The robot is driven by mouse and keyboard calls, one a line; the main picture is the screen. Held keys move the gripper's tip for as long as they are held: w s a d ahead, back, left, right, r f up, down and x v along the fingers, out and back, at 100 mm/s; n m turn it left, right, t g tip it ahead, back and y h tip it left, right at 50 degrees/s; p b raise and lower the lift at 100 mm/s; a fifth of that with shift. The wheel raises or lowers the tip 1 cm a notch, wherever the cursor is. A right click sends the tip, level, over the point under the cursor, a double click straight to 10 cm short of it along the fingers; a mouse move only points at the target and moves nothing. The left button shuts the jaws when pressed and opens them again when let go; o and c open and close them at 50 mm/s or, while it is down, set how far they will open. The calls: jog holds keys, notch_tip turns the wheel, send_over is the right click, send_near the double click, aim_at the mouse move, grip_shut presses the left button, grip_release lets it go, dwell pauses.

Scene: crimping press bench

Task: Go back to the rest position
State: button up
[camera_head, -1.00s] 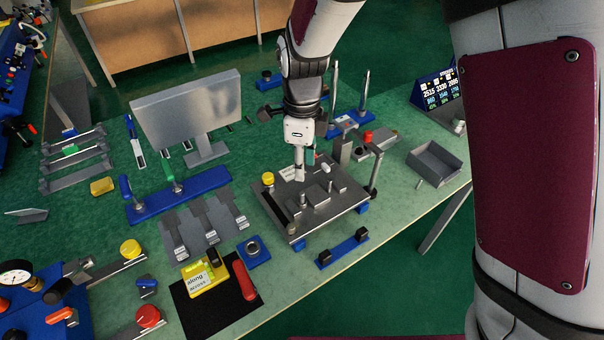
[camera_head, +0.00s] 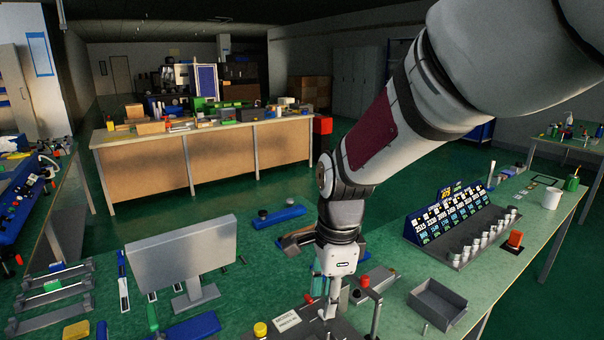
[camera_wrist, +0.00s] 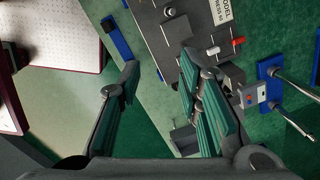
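My gripper (camera_head: 327,312) hangs pointing down over the press fixture (camera_head: 345,332), at the bottom of the head view. In the wrist view my gripper (camera_wrist: 160,62) has its two green-padded fingers spread apart, with nothing visible between them. The press fixture (camera_wrist: 165,42) lies beyond the fingertips there, with its white label, a red knob and a pale knob. The right finger covers part of it. The fixture's lower part is cut off in the head view, so I cannot tell the exact height of the fingers above it.
A grey monitor (camera_head: 183,258) stands left of my gripper. A grey open bin (camera_head: 437,303) and a rack of small cups (camera_head: 470,240) are to the right. A blue stand with two metal posts (camera_wrist: 271,92) shows in the wrist view. Green floor separates this bench from a wooden one (camera_head: 215,160).

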jog(key=s+d+r+n+t, duration=0.1)
jog(key=s+d+r+n, duration=0.4)
jog(key=s, duration=0.5)
jog(key=s+d+r+n+t, duration=0.2)
jog(key=s+d+r+n, duration=0.3)
jog(key=s+d+n, duration=0.4)
jog(key=shift+s+d+r+n+t+h, duration=0.3)
jog(key=shift+s+d+n+h, duration=0.15)
jog(key=shift+n, duration=0.55)
